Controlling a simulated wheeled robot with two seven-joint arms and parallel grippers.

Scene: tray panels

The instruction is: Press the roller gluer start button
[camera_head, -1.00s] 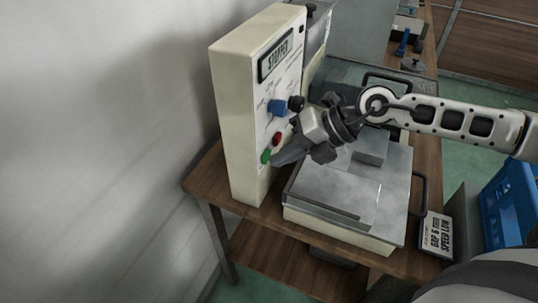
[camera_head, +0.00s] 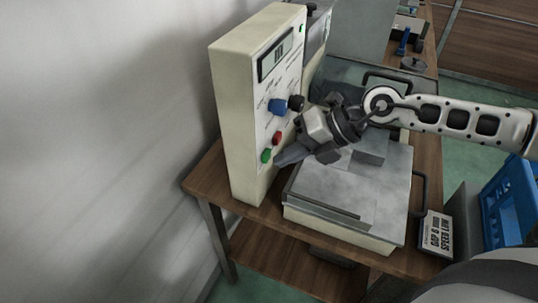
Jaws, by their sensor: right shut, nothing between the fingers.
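The roller gluer's control panel (camera_head: 238,128) is a cream upright box at the left end of a wooden table. Its face carries a display (camera_head: 276,56), a blue knob (camera_head: 277,107), a black knob (camera_head: 296,102), a red button (camera_head: 277,138) and a green button (camera_head: 266,156). The display's text is too small to read. My right gripper (camera_head: 279,161) is shut and empty. Its tip is just right of the green button, with a small gap showing between them. My left gripper is out of view.
A grey metal tray unit (camera_head: 330,199) with black handles sits on the wooden table (camera_head: 215,178), below my right arm. A small sign (camera_head: 436,234) stands at its right. A blue crate (camera_head: 508,205) is at the right edge. A wall is close on the left.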

